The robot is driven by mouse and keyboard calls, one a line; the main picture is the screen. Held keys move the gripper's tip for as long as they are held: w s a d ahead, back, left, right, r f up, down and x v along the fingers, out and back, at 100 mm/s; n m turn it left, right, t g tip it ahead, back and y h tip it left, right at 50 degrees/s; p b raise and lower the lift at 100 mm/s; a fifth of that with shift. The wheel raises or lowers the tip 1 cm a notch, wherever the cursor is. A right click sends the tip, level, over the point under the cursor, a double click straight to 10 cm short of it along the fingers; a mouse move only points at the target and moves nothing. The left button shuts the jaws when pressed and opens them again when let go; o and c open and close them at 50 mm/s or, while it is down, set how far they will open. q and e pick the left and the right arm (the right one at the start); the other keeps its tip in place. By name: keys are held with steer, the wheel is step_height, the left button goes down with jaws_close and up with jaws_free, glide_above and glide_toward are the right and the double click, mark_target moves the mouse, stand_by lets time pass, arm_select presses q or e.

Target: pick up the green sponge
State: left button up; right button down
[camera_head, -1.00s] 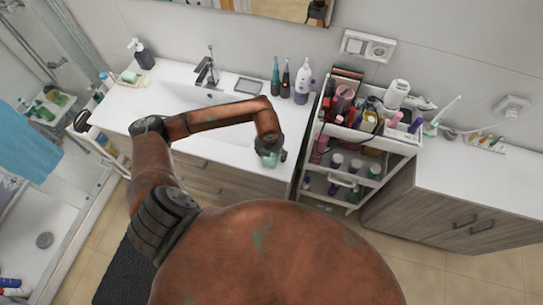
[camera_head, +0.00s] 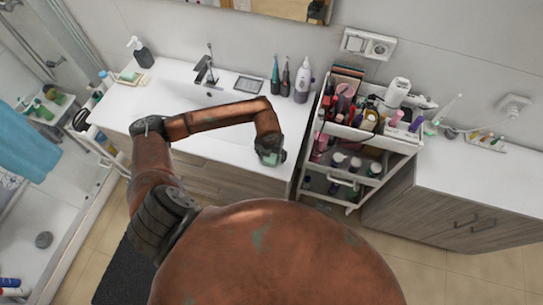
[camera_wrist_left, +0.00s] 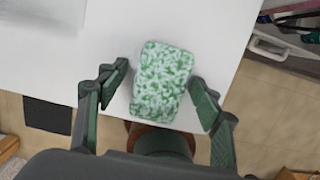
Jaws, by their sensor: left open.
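The green sponge (camera_wrist_left: 162,82), mottled green and white, lies on the white countertop (camera_wrist_left: 210,30) near its front edge in the left wrist view. My left gripper (camera_wrist_left: 158,98) is open, with one finger on each side of the sponge and small gaps showing between fingers and sponge. In the head view the left gripper (camera_head: 269,157) is over the front right part of the counter. A bit of light green shows beside it there, and most of the sponge is hidden. My right gripper is not in view.
A cart (camera_head: 352,133) full of cosmetics stands right of the counter. Several bottles (camera_head: 302,82) stand at the counter's back right. The faucet (camera_head: 205,68) and the sink are behind my left forearm. A soap dispenser (camera_head: 140,52) is at the back left.

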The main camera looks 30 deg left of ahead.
arm_select(q)
steer(key=shift+c, duration=0.4)
steer(key=c, duration=1.3)
steer(key=shift+s, duration=0.1)
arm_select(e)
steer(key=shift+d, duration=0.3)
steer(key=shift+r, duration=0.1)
